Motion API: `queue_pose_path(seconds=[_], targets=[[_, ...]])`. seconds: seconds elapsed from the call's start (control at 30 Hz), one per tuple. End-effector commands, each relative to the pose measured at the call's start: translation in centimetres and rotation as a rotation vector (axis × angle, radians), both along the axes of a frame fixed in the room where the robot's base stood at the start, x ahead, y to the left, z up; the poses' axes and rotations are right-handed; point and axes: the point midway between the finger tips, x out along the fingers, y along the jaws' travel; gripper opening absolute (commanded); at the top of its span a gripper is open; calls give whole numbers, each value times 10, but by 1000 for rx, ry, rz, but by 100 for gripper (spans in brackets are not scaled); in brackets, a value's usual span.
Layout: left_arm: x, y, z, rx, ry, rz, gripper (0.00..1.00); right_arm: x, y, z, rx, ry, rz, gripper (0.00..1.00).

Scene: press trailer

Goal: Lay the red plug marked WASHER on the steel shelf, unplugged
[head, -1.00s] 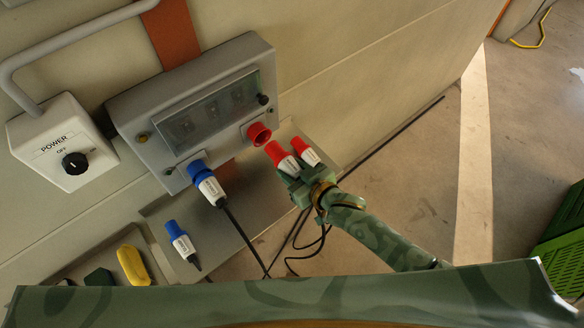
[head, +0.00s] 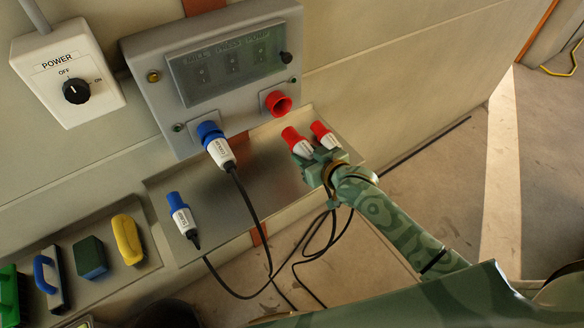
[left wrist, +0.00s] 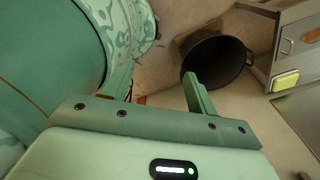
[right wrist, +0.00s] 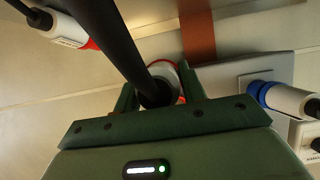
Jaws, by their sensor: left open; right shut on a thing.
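My right gripper (head: 322,161) is shut on a red and white plug (head: 297,141), near the right end of the steel shelf (head: 258,178). The plug is apart from the empty red socket (head: 277,102) on the panel. In the right wrist view its black cable (right wrist: 119,45) runs up between the fingers. A second red plug (head: 323,135) is beside it, also at upper left in the right wrist view (right wrist: 62,27); whether it touches the shelf is unclear. Neither red plug's label is readable, so I cannot tell which says WASHER. My left gripper (left wrist: 163,92) is open and empty.
A blue plug (head: 214,145) sits in the panel (head: 205,85); another (head: 179,212) lies on the shelf's left part. A yellow object (head: 127,238) and several tools lie farther left. Black cables hang below the shelf. A black bin (left wrist: 215,65) shows in the left wrist view.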

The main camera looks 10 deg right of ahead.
Motion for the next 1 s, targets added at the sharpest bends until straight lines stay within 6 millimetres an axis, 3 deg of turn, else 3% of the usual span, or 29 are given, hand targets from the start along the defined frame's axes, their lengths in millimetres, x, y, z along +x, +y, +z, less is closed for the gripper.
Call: queue_pose_path(seconds=[0.1,0.33,0.73,1.0], targets=[[5,0,0,0,-7,0,58,-2,0,-3,-3,12,5,13],[38,-3,-12,-6,-57,0,58,-2,0,-17,-4,16,6,13],[14,-1,-60,-3,-15,1,58,-3,0,-59,-5,16,7,13],[13,-1,-74,-2,-13,1,58,-2,0,-86,-3,16,6,13]])
